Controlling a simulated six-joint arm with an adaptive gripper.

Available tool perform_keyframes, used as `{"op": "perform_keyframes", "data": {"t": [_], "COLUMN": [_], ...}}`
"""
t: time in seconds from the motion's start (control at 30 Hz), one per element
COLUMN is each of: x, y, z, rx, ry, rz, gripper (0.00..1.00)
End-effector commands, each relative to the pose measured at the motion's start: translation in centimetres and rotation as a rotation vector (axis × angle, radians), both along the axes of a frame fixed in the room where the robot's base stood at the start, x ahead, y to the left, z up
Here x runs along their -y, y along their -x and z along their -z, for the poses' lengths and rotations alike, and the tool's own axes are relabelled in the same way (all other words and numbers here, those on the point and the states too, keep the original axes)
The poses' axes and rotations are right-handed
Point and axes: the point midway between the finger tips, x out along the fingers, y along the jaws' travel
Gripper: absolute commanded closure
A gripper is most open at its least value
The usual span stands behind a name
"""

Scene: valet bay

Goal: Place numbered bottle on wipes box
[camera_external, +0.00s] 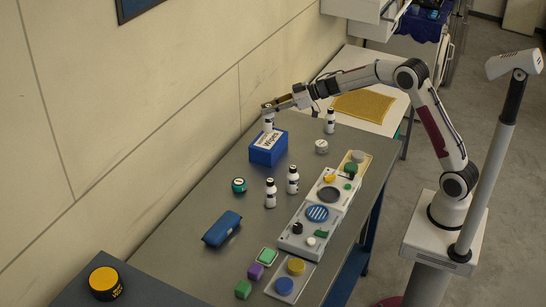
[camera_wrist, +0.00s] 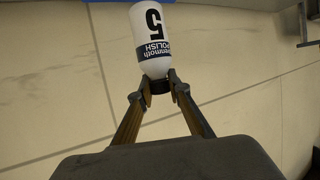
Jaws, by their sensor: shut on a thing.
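My gripper (camera_external: 268,105) is shut on the black cap of a white bottle (camera_external: 267,122). In the wrist view the fingertips (camera_wrist: 157,84) pinch that cap, and the bottle (camera_wrist: 152,38) shows a black "5" and a "Mammoth Polish" label. The blue wipes box (camera_external: 263,156), with a white lettered label on top, stands on the grey table. The bottle looks upright at the box's far edge, over its top. I cannot tell whether its base touches the box. A strip of blue (camera_wrist: 120,1) shows at the wrist view's top edge.
Similar white bottles stand at the right (camera_external: 330,122) and nearer the front (camera_external: 270,195), (camera_external: 293,181). A green-lidded jar (camera_external: 239,185), a grey-white jar (camera_external: 321,146), a blue case (camera_external: 222,229) and a long panel (camera_external: 311,222) share the table. The wall rises behind the box.

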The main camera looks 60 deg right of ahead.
Motion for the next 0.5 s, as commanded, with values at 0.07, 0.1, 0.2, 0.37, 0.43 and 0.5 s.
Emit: {"op": "perform_keyframes", "data": {"t": [0.07, 0.1, 0.2, 0.37, 0.43, 0.5], "x": [0.0, 0.0, 0.0, 0.0, 0.0, 0.0], "y": [0.0, 0.0, 0.0, 0.0, 0.0, 0.0], "z": [-0.1, -0.1, -0.1, 0.4, 0.9, 1.7], "rx": [0.001, 0.001, 0.001, 0.000, 0.000, -0.002], "ry": [0.000, 0.000, 0.000, 0.000, -0.001, -0.001], "rz": [0.000, 0.000, 0.000, 0.000, 0.000, 0.001], "gripper": [1.00, 1.00, 1.00, 1.00, 1.00, 1.00]}}
